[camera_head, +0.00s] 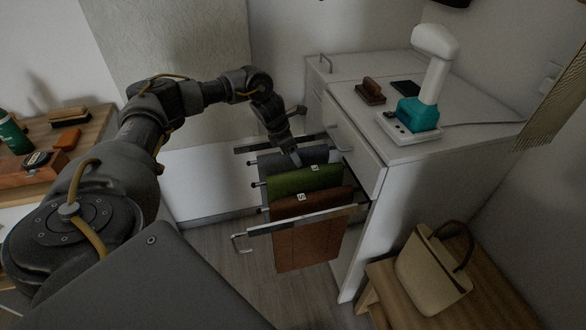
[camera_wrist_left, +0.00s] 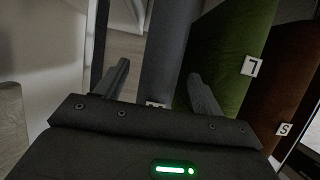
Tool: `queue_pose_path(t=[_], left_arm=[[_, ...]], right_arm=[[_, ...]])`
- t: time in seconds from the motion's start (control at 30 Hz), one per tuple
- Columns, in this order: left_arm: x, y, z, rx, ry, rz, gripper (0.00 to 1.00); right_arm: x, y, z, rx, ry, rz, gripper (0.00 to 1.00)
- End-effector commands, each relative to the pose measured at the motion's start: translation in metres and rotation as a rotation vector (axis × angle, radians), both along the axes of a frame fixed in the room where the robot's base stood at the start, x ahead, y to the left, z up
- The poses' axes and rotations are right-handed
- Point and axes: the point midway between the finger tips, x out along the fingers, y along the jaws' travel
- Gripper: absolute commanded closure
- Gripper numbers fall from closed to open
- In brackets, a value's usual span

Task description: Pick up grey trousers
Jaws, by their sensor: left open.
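The grey trousers (camera_head: 315,154) hang over a rail at the back of the pull-out rack, behind the green and brown pairs. In the left wrist view the grey trousers (camera_wrist_left: 166,48) run between my two fingers, with a small white tag partly hidden by the gripper body. My left gripper (camera_head: 294,158) is at the grey trousers from above. Its fingers (camera_wrist_left: 158,72) are open, one on each side of the grey fabric, with gaps showing. My right gripper is in neither view.
Green trousers (camera_head: 303,180) and brown trousers (camera_head: 307,240) hang close beside the grey pair. The rack's metal front bar (camera_head: 300,221) and a white cabinet (camera_head: 392,150) border it. A bench with a beige bag (camera_head: 430,275) stands at the lower right.

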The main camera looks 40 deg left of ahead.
Motion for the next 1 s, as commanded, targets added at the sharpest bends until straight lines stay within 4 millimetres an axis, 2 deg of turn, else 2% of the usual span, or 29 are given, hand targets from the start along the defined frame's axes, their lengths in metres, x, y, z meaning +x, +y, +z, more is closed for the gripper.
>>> queue_pose_path(t=[0.83,0.87,1.0], left_arm=[[-0.0002,0.0002,-0.0048,0.000,0.000,0.001,0.32],[-0.0002,0.0002,-0.0048,0.000,0.000,0.001,0.33],[-0.0002,0.0003,-0.0047,0.000,0.000,0.001,0.51]], right_arm=[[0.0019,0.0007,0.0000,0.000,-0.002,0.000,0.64],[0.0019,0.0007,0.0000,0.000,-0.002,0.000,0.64],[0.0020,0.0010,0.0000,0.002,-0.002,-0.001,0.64]])
